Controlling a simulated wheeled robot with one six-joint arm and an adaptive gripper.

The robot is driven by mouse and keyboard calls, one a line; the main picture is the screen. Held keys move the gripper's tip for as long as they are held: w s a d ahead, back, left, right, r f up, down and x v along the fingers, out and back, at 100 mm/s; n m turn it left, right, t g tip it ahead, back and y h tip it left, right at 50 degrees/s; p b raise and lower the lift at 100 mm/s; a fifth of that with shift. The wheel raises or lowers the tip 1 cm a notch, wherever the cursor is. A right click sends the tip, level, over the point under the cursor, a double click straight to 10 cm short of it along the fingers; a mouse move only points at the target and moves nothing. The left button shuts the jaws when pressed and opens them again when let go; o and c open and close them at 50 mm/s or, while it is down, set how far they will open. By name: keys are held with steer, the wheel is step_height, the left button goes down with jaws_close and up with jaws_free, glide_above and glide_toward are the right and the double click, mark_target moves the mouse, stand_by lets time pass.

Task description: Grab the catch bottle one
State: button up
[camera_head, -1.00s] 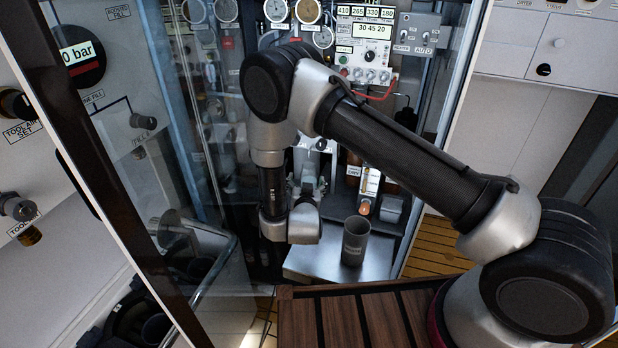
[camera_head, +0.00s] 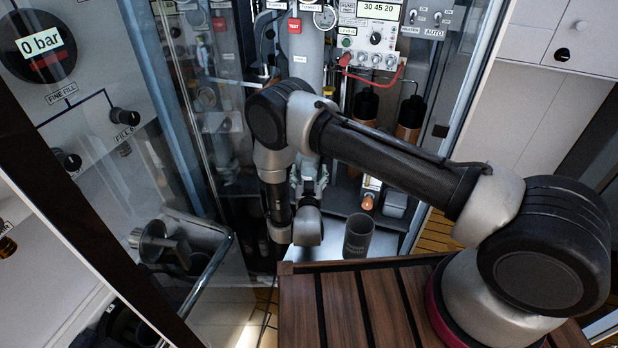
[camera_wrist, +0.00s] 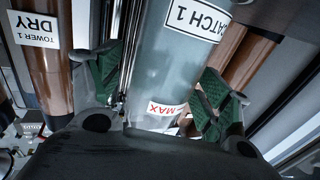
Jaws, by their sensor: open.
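The catch bottle one (camera_wrist: 170,70) is a clear, pale cylinder in the wrist view. It bears a white "CATCH 1" label and a red "MAX" mark, both turned in the picture. My gripper (camera_wrist: 157,88) is open, with one green-padded finger on each side of the bottle. The bottle's lower part in the picture is hidden behind my gripper's body. I cannot tell whether either pad touches it. In the head view my gripper (camera_head: 309,184) is small and partly hidden by my wrist, in front of the panel, and the bottle cannot be told apart clearly there.
Brown cylinders flank the bottle; the left one (camera_wrist: 52,75) is labelled "TOWER 1 DRY". A dark grey cup (camera_head: 357,239) stands on the metal shelf right of my wrist. A glass door (camera_head: 200,110) is at left. A slatted wooden top (camera_head: 350,300) lies in front.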

steer(key=shift+w, duration=0.1)
steer(key=c, duration=1.1)
steer(key=shift+c, duration=0.2)
steer(key=shift+r, duration=0.15)
